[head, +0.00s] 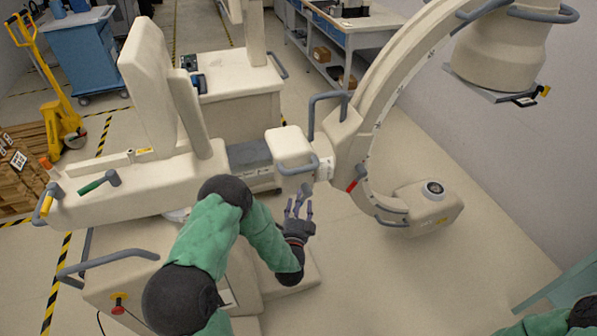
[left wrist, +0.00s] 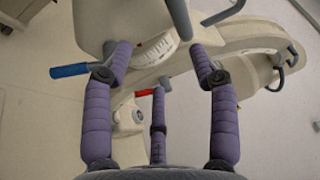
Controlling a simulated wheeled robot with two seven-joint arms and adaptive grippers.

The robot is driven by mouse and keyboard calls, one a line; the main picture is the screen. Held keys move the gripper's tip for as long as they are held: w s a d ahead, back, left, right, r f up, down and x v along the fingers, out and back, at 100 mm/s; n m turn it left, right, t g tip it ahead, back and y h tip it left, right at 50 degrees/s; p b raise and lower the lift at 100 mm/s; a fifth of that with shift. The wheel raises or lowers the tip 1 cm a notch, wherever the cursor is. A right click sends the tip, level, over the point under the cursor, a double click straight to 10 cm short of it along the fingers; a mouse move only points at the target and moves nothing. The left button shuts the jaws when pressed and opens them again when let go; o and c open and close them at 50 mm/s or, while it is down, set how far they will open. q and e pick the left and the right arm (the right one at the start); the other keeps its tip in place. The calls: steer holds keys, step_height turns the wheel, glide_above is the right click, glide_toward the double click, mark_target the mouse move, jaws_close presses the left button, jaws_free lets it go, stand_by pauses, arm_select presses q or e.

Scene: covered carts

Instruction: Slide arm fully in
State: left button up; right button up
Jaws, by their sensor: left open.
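The cream C-shaped arm (head: 385,90) stands at the centre right, joined by a pivot block (head: 290,147) to the machine body (head: 140,190). My left gripper (head: 299,205) is open and empty just below the pivot block, its fingers pointing up toward it. In the left wrist view, its spread fingers (left wrist: 165,62) face the pivot's round collar (left wrist: 155,48). A blue-handled lever (left wrist: 72,70) is left of the fingers, and a red handle (left wrist: 146,92) lies between them, farther off. I cannot tell whether any finger touches the machine. My right gripper is out of view.
A blue cart (head: 85,55) and a yellow pallet jack (head: 50,85) stand at the back left. A workbench (head: 345,35) is at the back. A wall is on the right. The floor (head: 400,285) in front of the C-shaped arm is clear.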

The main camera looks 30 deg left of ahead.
mark_target(298, 172)
arm_select(q)
steer(key=shift+m+y, duration=0.4)
steer(key=x, duration=0.3)
steer(key=r+x, duration=0.1)
steer(key=x, duration=0.3)
steer(key=r+x, duration=0.1)
steer(key=x, duration=0.3)
steer(key=shift+s+a+r+b, duration=0.1)
steer(key=shift+s+a+b, duration=0.25)
jaws_close()
